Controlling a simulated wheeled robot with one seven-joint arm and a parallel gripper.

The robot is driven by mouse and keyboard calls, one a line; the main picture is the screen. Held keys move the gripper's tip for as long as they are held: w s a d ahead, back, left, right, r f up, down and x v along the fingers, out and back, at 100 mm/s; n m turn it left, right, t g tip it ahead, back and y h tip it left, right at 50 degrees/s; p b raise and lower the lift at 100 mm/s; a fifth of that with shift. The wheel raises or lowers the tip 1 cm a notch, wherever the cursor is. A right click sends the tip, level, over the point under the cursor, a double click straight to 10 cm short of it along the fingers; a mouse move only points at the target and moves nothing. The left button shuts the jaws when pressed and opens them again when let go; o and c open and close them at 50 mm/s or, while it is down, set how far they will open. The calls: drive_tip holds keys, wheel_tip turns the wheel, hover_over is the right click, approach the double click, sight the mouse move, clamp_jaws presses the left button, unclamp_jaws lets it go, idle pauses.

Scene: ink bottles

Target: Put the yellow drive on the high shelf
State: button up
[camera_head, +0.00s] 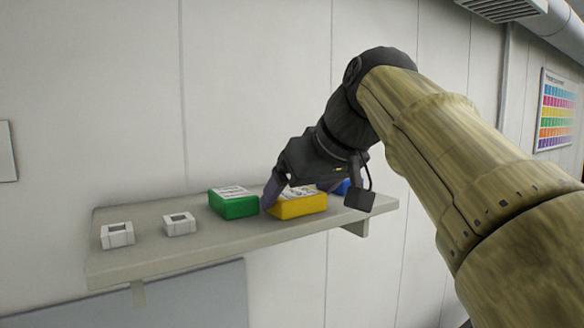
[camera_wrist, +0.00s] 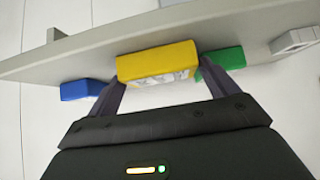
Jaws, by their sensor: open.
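The yellow drive (camera_head: 300,205) is a box with a white label, resting on the grey wall shelf (camera_head: 150,255) between a green drive and a blue drive. My gripper (camera_head: 297,193) is at the yellow drive, one finger on its left side next to the green drive. In the wrist view the yellow drive (camera_wrist: 157,62) lies between the tips of my two spread fingers (camera_wrist: 160,88). My gripper is open. I cannot tell whether the fingers touch the drive. My gripper hides part of its top and right side in the head view.
The green drive (camera_head: 234,203) stands close on the left and the blue drive (camera_head: 342,187) on the right, partly hidden. Two small white square pieces, one at the left end (camera_head: 117,235) and one nearer the middle (camera_head: 180,224), sit on the shelf. A flat wall lies behind.

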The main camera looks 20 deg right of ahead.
drive_tip(key=v, duration=1.1)
drive_tip(key=shift+s+r+b, duration=0.3)
drive_tip(key=shift+d, duration=0.15)
